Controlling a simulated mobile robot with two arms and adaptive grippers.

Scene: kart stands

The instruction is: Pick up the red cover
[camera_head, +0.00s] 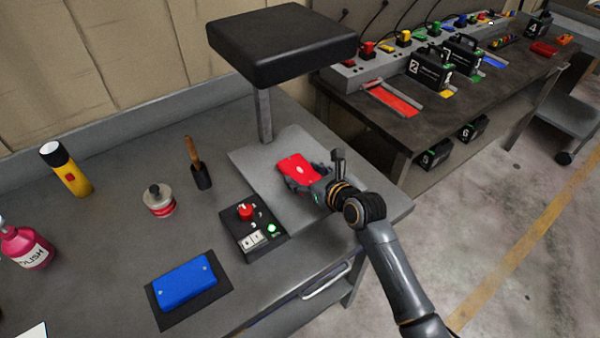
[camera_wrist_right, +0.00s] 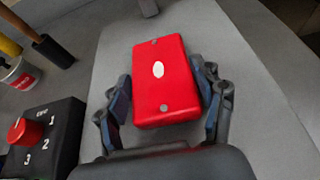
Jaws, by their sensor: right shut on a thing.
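The red cover (camera_head: 298,168) is a flat rounded block with a pale oval mark. It is over the light grey plate (camera_head: 268,205) under the black-topped stand. My right gripper (camera_head: 303,180) is around it, shut on its two long sides. In the right wrist view the red cover (camera_wrist_right: 165,82) sits between the two fingers of my right gripper (camera_wrist_right: 163,100). I cannot tell whether the cover touches the plate or is slightly above it. My left gripper is not in view.
A black padded block (camera_head: 283,45) on a post overhangs the plate. A control box (camera_head: 252,232) with a red knob stands beside the plate. A blue cover (camera_head: 185,283) lies on a dark mat at the front. A can (camera_head: 159,201), brush (camera_head: 197,165) and flashlight (camera_head: 66,169) stand left.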

